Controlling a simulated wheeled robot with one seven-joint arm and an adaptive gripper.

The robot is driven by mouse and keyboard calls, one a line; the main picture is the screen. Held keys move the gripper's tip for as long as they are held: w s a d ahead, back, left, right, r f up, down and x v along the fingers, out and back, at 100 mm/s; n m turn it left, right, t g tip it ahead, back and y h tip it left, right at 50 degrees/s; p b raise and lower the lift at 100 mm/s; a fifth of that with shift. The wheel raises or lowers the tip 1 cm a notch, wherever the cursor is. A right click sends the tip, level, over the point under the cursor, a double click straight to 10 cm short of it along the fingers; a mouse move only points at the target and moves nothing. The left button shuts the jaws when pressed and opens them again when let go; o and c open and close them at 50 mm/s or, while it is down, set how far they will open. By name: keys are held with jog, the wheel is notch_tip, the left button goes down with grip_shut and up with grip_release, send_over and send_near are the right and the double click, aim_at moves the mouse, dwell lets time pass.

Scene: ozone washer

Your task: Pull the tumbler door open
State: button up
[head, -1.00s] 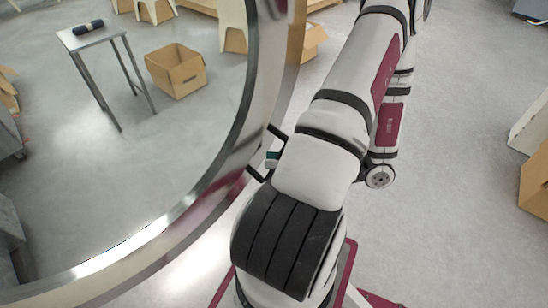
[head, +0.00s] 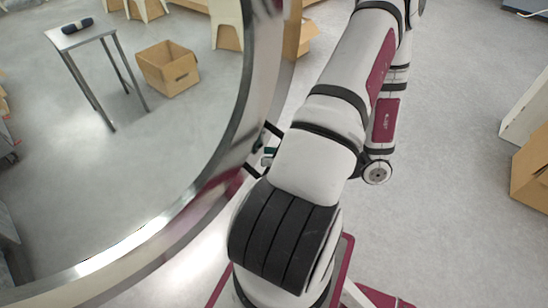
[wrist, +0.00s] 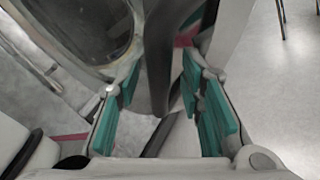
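The tumbler door (head: 190,205) is a large round metal ring filling the left of the head view, with floor and furniture showing inside it. A dark handle (head: 252,170) stands out from its right rim, mostly behind my arm. In the wrist view the handle is a dark upright bar (wrist: 160,65) between my gripper's fingers. My gripper (wrist: 164,108) is open, its green pads on either side of the bar with visible gaps. In the head view only a bit of the gripper (head: 267,158) shows beside the handle; the arm hides the rest.
Inside the ring show a small metal table (head: 82,36) with a dark roll on it and a cardboard box (head: 168,68). Another cardboard box (head: 530,175) stands at the right edge. The floor right of my arm is mostly clear.

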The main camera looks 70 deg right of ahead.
jog(key=v, duration=1.2)
dwell(0.3)
